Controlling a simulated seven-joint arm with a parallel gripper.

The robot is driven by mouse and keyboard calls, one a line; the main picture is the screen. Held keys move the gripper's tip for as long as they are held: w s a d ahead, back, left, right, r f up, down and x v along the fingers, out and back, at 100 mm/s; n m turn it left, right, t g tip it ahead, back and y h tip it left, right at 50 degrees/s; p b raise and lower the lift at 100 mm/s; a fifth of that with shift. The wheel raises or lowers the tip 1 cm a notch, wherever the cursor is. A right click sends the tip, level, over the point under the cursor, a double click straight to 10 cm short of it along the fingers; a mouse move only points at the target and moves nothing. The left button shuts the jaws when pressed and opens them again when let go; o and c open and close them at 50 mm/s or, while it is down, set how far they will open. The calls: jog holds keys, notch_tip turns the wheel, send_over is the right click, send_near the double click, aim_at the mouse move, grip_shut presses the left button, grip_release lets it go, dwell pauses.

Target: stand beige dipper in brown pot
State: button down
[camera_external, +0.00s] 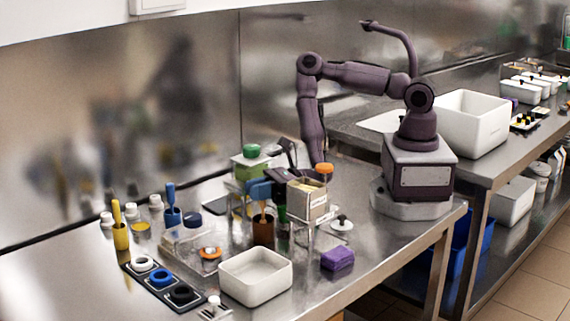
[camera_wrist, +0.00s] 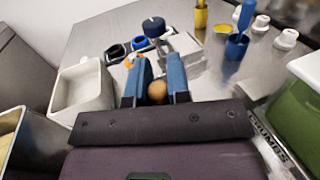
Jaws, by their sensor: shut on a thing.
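My gripper (camera_external: 261,190), with blue fingers, points down over the brown pot (camera_external: 263,232). The beige dipper (camera_external: 263,209) shows as a thin tan shaft between the fingers and the pot's mouth. Its lower end is at or inside the mouth; how deep it reaches is hidden. It looks about upright. In the wrist view my gripper (camera_wrist: 159,80) is shut on the dipper, whose round beige end (camera_wrist: 157,92) shows between the blue fingers. The brown pot cannot be made out in the wrist view.
A yellow pot (camera_external: 121,237) and a blue pot (camera_external: 173,215) hold dippers at the left. A white bin (camera_external: 255,278) stands in front, a purple block (camera_external: 337,258) to its right. A labelled box (camera_external: 307,202) and green-lidded container (camera_external: 250,165) crowd my gripper.

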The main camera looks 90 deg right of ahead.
jog(key=shift+f, duration=0.5)
jog(key=c, duration=0.5)
grip_release()
notch_tip(320, 180, up, 7)
dwell(1.0)
